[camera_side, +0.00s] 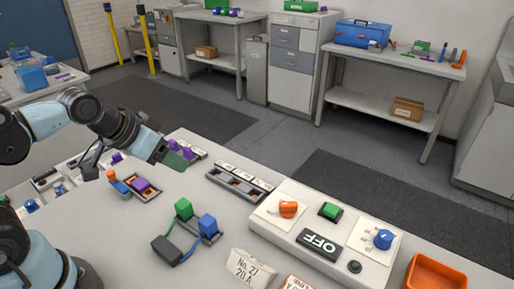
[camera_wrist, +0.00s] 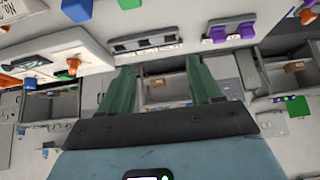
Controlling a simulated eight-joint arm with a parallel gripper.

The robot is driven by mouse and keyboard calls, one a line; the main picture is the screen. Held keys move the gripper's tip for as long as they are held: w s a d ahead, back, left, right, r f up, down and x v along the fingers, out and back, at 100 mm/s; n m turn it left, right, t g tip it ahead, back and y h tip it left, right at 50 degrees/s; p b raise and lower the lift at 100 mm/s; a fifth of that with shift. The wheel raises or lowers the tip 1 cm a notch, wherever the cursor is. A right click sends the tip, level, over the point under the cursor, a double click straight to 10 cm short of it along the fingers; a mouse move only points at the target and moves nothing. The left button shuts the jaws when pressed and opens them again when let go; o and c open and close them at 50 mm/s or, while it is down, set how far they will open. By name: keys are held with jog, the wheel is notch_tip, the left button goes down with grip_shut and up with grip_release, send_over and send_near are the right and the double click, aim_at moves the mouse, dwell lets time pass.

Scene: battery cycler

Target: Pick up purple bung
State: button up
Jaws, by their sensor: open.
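Several purple pieces are in view, and I cannot tell for sure which is the bung. In the side view, purple pieces (camera_side: 187,153) sit in a dark rack just behind my gripper (camera_side: 174,160), partly hidden by it. Another purple block (camera_side: 141,185) sits in a small tray in front of my gripper. A further purple piece (camera_side: 117,158) lies to the left. In the wrist view, two purple pieces (camera_wrist: 218,33) stand in a rack at upper right, right of my gripper's green fingers (camera_wrist: 161,66). The fingers are apart with nothing between them.
Green (camera_side: 183,208) and blue (camera_side: 208,224) blocks with cables stand in front. A control panel (camera_side: 327,232) with an OFF display and an orange bin (camera_side: 433,272) are at the right. Bare table lies between.

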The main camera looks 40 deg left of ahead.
jog(key=g, duration=0.6)
send_over(187, 149)
jog(key=s, duration=0.1)
jog(key=f, duration=0.7)
jog(key=shift+s+a, duration=0.1)
jog(key=shift+s, duration=0.1)
jog(key=f, duration=0.2)
jog(key=w+f, duration=0.1)
jog(key=f, duration=0.1)
jog(key=shift+w, duration=0.15)
jog(key=shift+f, duration=0.5)
jog(key=c, duration=1.1)
jog(key=shift+r, duration=0.15)
